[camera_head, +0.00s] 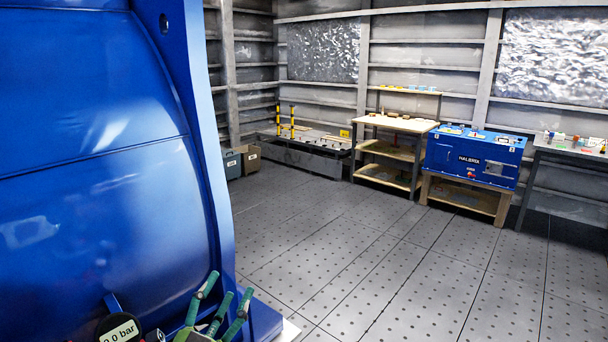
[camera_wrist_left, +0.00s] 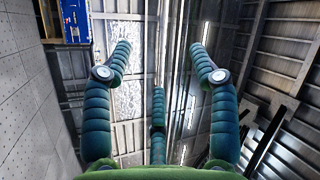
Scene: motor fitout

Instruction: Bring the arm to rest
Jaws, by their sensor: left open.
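My left gripper (camera_head: 227,292) shows at the bottom of the head view, its green-teal fingers pointing up and spread apart. It is in front of the lower part of a large blue machine housing (camera_head: 95,190); I cannot tell how far apart they are. In the left wrist view the fingers of the left gripper (camera_wrist_left: 160,70) are wide apart with nothing between them. Behind them are the metal wall and roof of the room. My right gripper is in neither view.
At the far wall stand a wooden workbench (camera_head: 396,123), a blue HALBRIX box (camera_head: 474,158) on a stand and a grey table (camera_head: 573,150) with small items. The perforated floor (camera_head: 400,260) between is clear.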

